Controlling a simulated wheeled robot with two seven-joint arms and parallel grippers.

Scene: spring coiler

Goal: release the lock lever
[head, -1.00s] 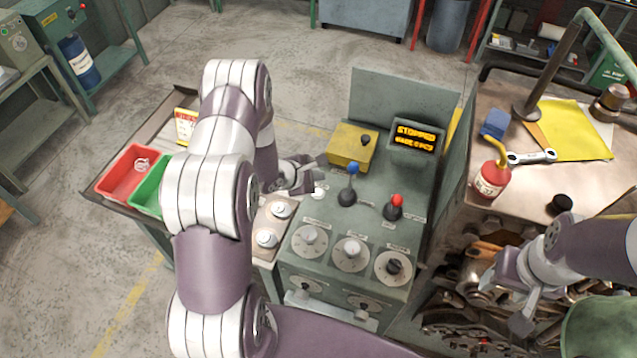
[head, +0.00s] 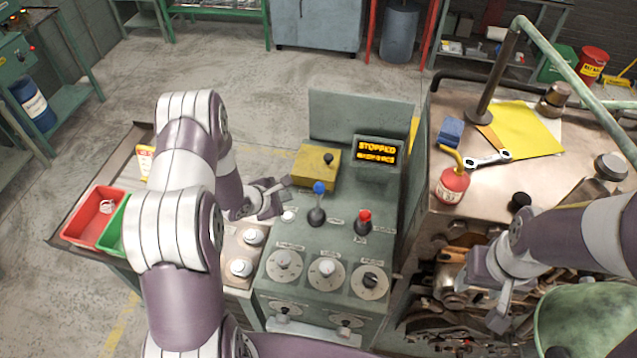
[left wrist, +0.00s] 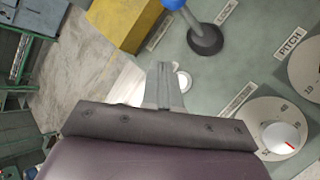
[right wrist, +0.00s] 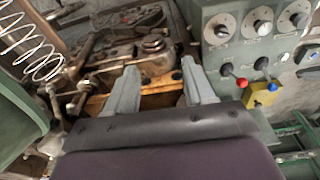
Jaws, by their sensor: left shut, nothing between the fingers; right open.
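The control panel has two levers. The blue-knobbed lever (head: 318,188) stands on a dark round base, and the red-knobbed lever (head: 364,216) is to its right. My right gripper (head: 503,312) is open and empty at the right, below the workbench.
A yellow box (head: 316,166) sits behind the blue-knobbed lever. The display (head: 377,152) reads STOPPED. Several dials line the panel front, including one marked PITCH (left wrist: 310,70). A red oil can (head: 453,186) and a wrench (head: 488,159) are on the right bench.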

